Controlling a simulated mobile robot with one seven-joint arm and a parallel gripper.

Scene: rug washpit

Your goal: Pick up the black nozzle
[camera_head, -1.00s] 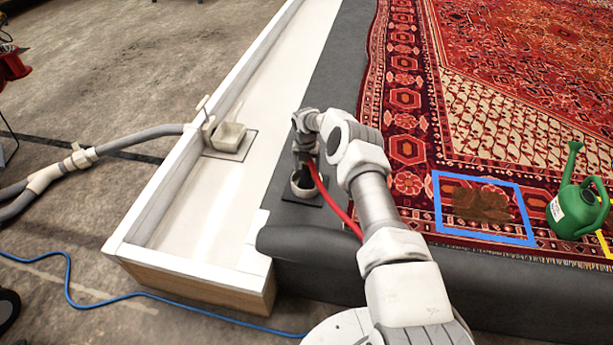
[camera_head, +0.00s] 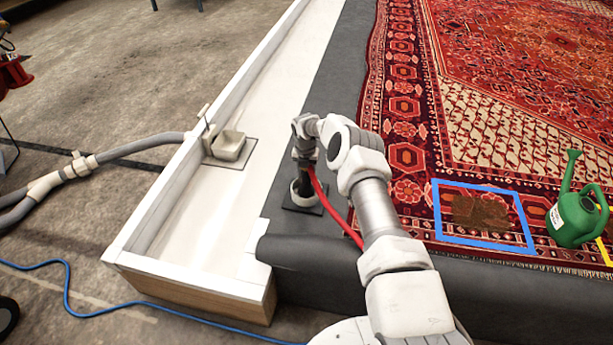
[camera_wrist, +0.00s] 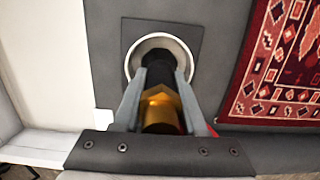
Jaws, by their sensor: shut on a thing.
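The black nozzle (camera_wrist: 158,78) is upright between the fingers of my gripper (camera_wrist: 160,92) in the wrist view, with a brass-coloured part nearest the camera. My gripper is shut on it. Its far end overlaps a round white holder (camera_wrist: 134,63) on a dark square plate (camera_wrist: 131,32). In the head view, my gripper (camera_head: 304,160) is directly above the holder (camera_head: 294,197), and the nozzle's dark body (camera_head: 304,185) shows at its mouth. I cannot tell whether its tip is still inside. A red hose (camera_head: 335,209) runs from near the gripper back along my arm.
The patterned red rug (camera_head: 405,105) lies to the right, with a blue frame (camera_head: 437,212) around a brown stain. A green watering can (camera_head: 573,217) stands at the far right. A white trough (camera_head: 205,200) with a drain box (camera_head: 229,144) lies left.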

